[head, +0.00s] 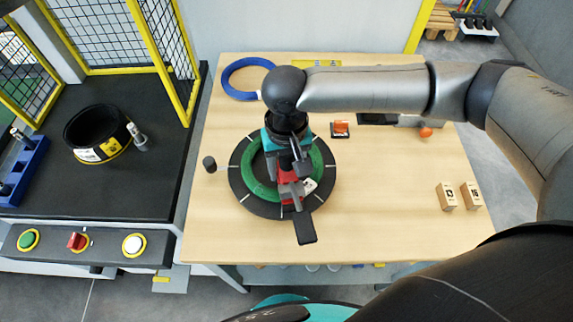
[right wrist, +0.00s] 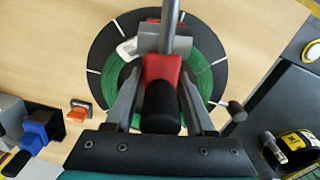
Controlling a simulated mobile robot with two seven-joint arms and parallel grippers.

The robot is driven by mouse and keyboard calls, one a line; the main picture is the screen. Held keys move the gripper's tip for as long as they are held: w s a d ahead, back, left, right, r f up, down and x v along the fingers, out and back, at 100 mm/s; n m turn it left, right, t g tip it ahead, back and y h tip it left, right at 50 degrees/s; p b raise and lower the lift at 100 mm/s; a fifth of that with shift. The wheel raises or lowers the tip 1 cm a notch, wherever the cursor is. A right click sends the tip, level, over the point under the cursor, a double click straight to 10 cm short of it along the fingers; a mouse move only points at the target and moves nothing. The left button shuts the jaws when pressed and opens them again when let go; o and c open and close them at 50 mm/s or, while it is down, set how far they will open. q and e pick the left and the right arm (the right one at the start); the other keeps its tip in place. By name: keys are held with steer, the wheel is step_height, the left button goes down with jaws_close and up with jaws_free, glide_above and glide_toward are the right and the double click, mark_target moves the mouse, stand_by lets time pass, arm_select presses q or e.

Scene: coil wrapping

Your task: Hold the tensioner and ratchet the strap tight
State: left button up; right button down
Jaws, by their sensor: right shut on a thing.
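A green coil (head: 257,184) lies flat on a round black plate (head: 243,200) with white marks, on the wooden table. The red and grey tensioner (head: 289,193) sits over the coil, with a black handle (head: 306,229) pointing to the plate's near edge. My right gripper (head: 286,168) reaches down over the coil and is shut on the tensioner. In the right wrist view, its fingers (right wrist: 160,80) flank the red body (right wrist: 162,68) and a black grip (right wrist: 161,108). A white tag lies beside it on the coil. I cannot make out the strap. My left gripper is not in view.
A blue ring (head: 229,80) lies at the table's back left. An orange-handled item (head: 340,127) and two small marked blocks (head: 446,196) are to the right. A small dark post (head: 210,164) stands left of the plate. A black bench (head: 150,185) with a black drum is further left.

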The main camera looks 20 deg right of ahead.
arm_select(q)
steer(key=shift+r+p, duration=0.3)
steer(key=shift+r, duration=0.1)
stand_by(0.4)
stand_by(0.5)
